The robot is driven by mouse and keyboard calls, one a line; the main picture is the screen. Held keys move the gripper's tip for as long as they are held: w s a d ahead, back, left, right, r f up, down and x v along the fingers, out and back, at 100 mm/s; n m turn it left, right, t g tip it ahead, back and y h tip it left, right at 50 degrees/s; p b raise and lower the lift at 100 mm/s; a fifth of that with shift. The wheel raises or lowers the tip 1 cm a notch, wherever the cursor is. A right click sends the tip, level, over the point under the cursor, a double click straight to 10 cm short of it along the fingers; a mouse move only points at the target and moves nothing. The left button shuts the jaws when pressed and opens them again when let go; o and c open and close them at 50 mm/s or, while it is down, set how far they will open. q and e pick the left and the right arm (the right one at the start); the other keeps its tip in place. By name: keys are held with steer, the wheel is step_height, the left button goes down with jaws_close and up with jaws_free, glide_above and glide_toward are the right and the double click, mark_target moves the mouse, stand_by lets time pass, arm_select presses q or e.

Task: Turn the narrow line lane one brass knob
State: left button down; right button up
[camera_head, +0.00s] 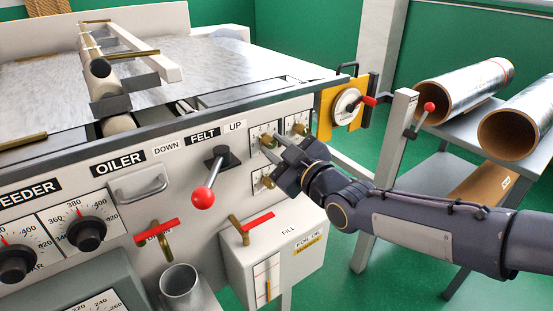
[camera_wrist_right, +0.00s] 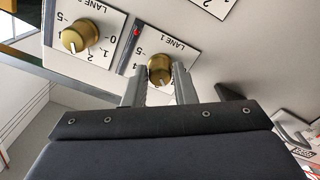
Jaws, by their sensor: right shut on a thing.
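The lane one knob (camera_wrist_right: 160,68) is brass and sits on a white dial plate marked LANE 1 in the right wrist view. My right gripper (camera_wrist_right: 160,84) has one finger on each side of it and is shut on it. In the head view the gripper (camera_head: 272,147) reaches the panel from the right, and the brass knob (camera_head: 268,141) shows at its fingertips. A red mark shows on the dial plate's edge. The fingers hide part of the dial scale. My left gripper is not in view.
A second brass knob, lane two (camera_wrist_right: 80,36), sits beside it. Another brass knob (camera_head: 267,181) is below. A red-balled felt lever (camera_head: 203,197) stands out to the left. The foil oil box (camera_head: 275,250) is underneath. Foil rolls (camera_head: 465,90) lie on a rack at right.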

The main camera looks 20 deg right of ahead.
steer(key=n+b, duration=0.3)
steer(key=n, duration=0.1)
steer(key=n+b, duration=0.2)
steer(key=shift+f+b, duration=0.25)
steer(key=shift+b, duration=0.05)
steer(key=shift+r+n+b, duration=0.2)
steer(key=shift+n+b, duration=1.3)
steer(key=shift+n, duration=0.4)
steer(key=o, duration=1)
steer(key=shift+r, duration=0.1)
steer(key=shift+p+v, duration=1.2)
steer(key=shift+v, duration=2.7)
